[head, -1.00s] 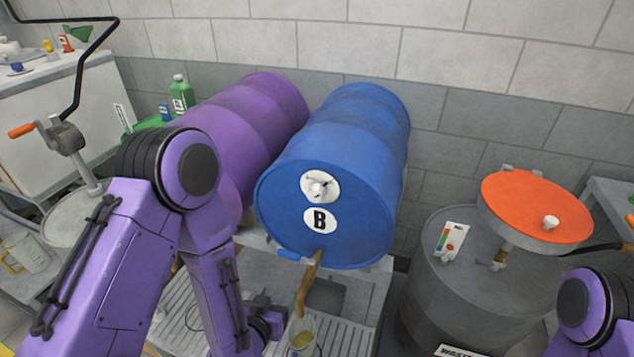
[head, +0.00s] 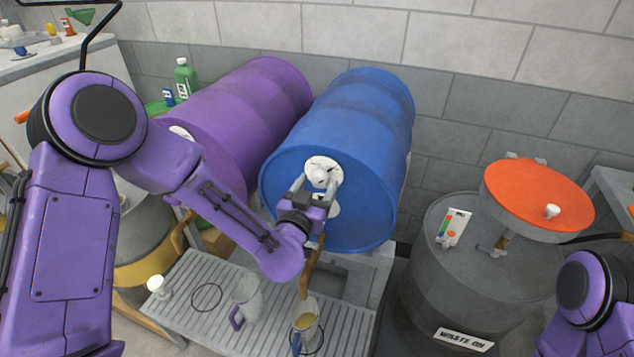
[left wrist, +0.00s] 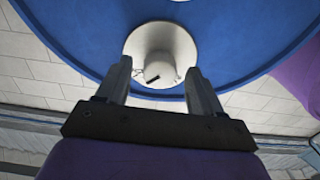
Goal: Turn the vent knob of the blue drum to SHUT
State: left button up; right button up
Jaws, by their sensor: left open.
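The blue drum (head: 365,120) lies on its side with its round end facing me. Its vent knob (head: 320,176) is a pale knob on a white disc high on that end. In the left wrist view the knob (left wrist: 158,72) shows a dark mark and sits between and just beyond the two fingertips. My left gripper (head: 316,184) is open in front of the disc, and in the left wrist view its fingers (left wrist: 160,80) stand on either side of the knob. I cannot tell if they touch it. The arm partly hides the "B" label. The right gripper is out of view.
A purple drum (head: 240,110) lies to the left. Below, a slatted bench (head: 190,290) holds a clear jug (head: 247,298) and a jug of amber liquid (head: 305,320). A grey waste drum (head: 450,270) with an orange lid (head: 538,195) stands right.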

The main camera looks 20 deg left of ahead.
pick_arm(q)
jog(key=shift+w, duration=0.25)
jog(key=c, duration=1.1)
jog(key=shift+o, duration=0.2)
jog(key=shift+f+n+b, duration=0.1)
jog(key=shift+n+b, duration=0.2)
jog(key=shift+n, duration=0.1)
jog(key=n+b, duration=0.1)
jog(key=n, duration=0.2)
jog(key=shift+b, duration=0.3)
jog(key=n+b, duration=0.2)
jog(key=n, duration=0.3)
jog(key=shift+n, duration=0.3)
jog(key=n+b, duration=0.3)
jog(key=n, duration=0.2)
jog(key=shift+d+n+b, duration=0.1)
jog(key=shift+n+b, duration=0.7)
jog(key=shift+n, duration=0.9)
